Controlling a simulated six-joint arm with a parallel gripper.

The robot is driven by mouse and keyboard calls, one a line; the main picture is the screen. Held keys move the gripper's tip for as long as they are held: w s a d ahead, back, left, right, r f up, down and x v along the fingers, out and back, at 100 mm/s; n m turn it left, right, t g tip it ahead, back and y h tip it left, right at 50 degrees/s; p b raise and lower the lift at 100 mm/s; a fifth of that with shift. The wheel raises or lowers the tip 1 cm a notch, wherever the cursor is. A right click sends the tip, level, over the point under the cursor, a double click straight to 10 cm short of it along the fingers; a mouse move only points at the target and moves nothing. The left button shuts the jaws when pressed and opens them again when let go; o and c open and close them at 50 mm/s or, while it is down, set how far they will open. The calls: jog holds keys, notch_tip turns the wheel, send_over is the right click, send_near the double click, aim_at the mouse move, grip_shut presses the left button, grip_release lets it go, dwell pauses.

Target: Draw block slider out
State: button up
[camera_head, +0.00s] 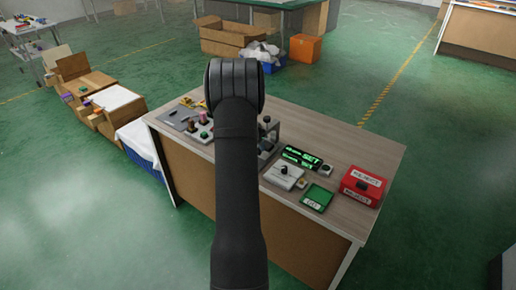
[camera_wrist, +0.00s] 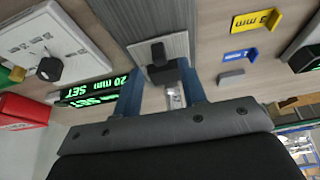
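In the wrist view a dark block (camera_wrist: 163,71), likely the block slider, stands out from a grey ridged fixture (camera_wrist: 158,47) on the table. My gripper (camera_wrist: 161,76) has two blue fingers spread apart, one on each side of the block in this view. A gap shows beside the block, so the gripper looks open; contact is not visible. A small pale metal piece (camera_wrist: 175,97) shows between the fingers. In the head view my arm hides the gripper and most of the fixture; a grey upright part with a black knob (camera_head: 268,121) shows at its right.
A green-lit display reading "20 mm SET" (camera_wrist: 95,90) lies close beside the fingers. A white switch panel (camera_head: 284,175), green tray (camera_head: 316,198) and red reject box (camera_head: 362,187) stand at the table's right. Yellow (camera_wrist: 256,22) and blue (camera_wrist: 240,56) gauge pieces lie nearby.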

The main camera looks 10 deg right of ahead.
jog(key=shift+x, duration=1.5)
grip_shut()
